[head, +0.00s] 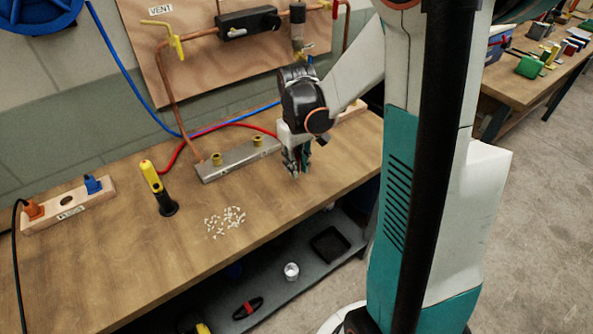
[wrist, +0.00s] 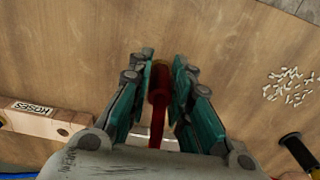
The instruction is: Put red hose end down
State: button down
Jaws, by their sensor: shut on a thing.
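The red hose (head: 232,125) runs along the back of the workbench toward my gripper. Its end (wrist: 158,85) is between my gripper's fingers in the wrist view. My gripper (head: 297,168) is shut on the red hose end, low over the wooden workbench (head: 130,250), right of the metal bar. In the wrist view my gripper (wrist: 160,72) shows its teal fingers on both sides of the hose end. A wooden block labelled HOSES (wrist: 38,118) lies on the left of that view. I cannot tell whether the hose end touches the bench.
A metal bar with brass fittings (head: 238,160) lies left of my gripper. White bits (head: 226,220) and a yellow-and-black tool (head: 158,188) are nearer. A wooden block with orange and blue plugs (head: 68,207) is far left. The bench front near my gripper is clear.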

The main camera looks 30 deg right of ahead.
jog(key=shift+f, duration=0.95)
jog(key=shift+f+b, duration=0.2)
jog(key=shift+b, duration=0.1)
jog(key=c, duration=1.5)
grip_release()
jog(key=shift+o, duration=0.2)
notch_tip(320, 180, up, 12)
jog(key=p, duration=0.4)
jog(key=shift+r+p, duration=0.2)
jog(key=shift+p, duration=0.15)
